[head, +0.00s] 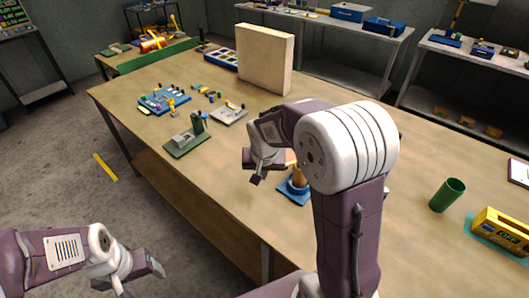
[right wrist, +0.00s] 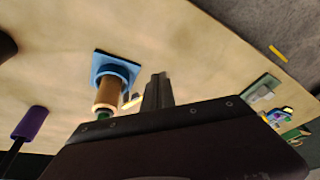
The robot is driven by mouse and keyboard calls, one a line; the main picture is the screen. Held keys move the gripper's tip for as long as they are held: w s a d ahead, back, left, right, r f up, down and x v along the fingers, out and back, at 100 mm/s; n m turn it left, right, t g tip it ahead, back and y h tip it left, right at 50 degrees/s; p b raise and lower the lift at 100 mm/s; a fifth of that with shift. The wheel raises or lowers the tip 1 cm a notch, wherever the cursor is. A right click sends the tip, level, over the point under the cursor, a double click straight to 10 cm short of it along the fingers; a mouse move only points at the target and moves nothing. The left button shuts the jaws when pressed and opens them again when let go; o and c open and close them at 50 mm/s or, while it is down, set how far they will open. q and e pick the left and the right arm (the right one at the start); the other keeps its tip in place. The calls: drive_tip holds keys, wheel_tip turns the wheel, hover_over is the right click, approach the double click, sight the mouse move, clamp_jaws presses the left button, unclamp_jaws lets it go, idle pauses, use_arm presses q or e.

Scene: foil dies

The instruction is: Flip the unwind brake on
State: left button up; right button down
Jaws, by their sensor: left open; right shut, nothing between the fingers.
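A yellow box (head: 503,232) with a dark panel, whose green lettering seems to read OFF, stands on a teal mat at the right edge of the head view. I take it as the unwind brake; its switch is not clear. My right gripper (head: 257,178) is shut and empty above the middle of the table, far to the left of the box. Its closed fingers also show in the right wrist view (right wrist: 157,92). My left gripper (head: 140,280) is open and empty at the lower left, over the floor beside the table.
A blue base (head: 291,197) with a brown cylinder (right wrist: 107,95) stands close by my right gripper. A green cup (head: 447,195) stands left of the yellow box. A green-based fixture (head: 187,142), small parts and a tan upright board (head: 262,60) are further back.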

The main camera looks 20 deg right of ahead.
use_arm(q)
wheel_tip(320, 180, up, 11)
drive_tip(key=p, duration=0.8)
drive_tip(key=shift+p, duration=0.35)
use_arm(e)
drive_tip(key=w+d+r, duration=0.2)
drive_tip(key=w+r, duration=0.1)
drive_tip(key=w, duration=0.2)
drive_tip(key=w+d+r+m+h, duration=0.1)
drive_tip(key=w+d+r, duration=0.1)
drive_tip(key=w, duration=0.3)
drive_tip(key=shift+w+d+r, duration=0.25)
drive_tip(key=shift+w+r, duration=0.1)
drive_tip(key=shift+r, duration=0.15)
drive_tip(key=shift+w+f, duration=0.1)
use_arm(q)
wheel_tip(320, 180, up, 3)
drive_tip(key=p, duration=0.2)
drive_tip(key=shift+f+p, duration=0.1)
drive_tip(key=shift+p, duration=0.3)
use_arm(e)
wheel_tip(320, 180, down, 10)
drive_tip(key=shift+s+a, duration=0.2)
drive_tip(key=shift+s, duration=0.1)
